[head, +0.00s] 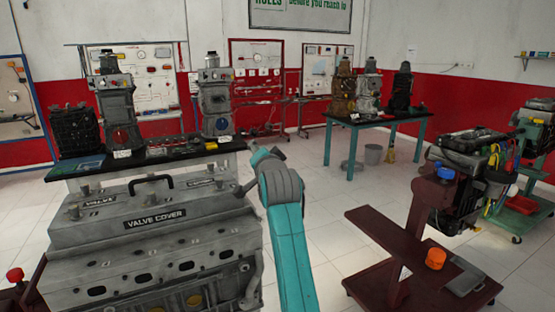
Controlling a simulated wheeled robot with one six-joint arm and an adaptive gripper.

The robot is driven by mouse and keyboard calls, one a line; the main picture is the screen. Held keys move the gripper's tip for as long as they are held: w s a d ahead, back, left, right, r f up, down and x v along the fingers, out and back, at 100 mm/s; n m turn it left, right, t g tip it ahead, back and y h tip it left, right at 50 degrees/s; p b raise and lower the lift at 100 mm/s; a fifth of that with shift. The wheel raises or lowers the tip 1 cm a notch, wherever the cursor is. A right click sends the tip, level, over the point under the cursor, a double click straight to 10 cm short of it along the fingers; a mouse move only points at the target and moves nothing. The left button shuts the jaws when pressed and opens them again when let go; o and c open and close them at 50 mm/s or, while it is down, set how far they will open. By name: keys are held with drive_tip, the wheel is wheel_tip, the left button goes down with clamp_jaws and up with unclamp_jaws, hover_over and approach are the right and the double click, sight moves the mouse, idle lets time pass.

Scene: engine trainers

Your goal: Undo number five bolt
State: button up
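The engine block (160,262) stands at the front left, with a grey valve cover (110,232) on top marked "VALVE COVER". Several bolt heads stand up from the cover, such as one at its left (73,210) and one at its right (221,183). No bolt numbers can be read, so I cannot tell which is number five. My teal and grey arm rises beside the cover's right end.
A bench (190,154) with engine parts stands behind the block. A maroon stand (385,240) holding an orange knob (435,258) and an engine is at right. A teal-legged table (352,150) stands farther back. White tiled floor between them is clear.

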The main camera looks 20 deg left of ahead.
drive_tip(key=shift+s+d+f+m+t, duration=0.1)
drive_tip(key=shift+d+f+t, duration=0.1)
drive_tip(key=shift+d, duration=0.3)
drive_tip(key=shift+s+d+f+m+t, duration=0.1)
drive_tip(key=shift+d+f, duration=0.05)
drive_tip(key=shift+d, duration=0.35)
drive_tip(key=shift+s+d+f+m+t, duration=0.1)
drive_tip(key=shift+d+f, duration=0.1)
drive_tip(key=shift+d, duration=0.3)
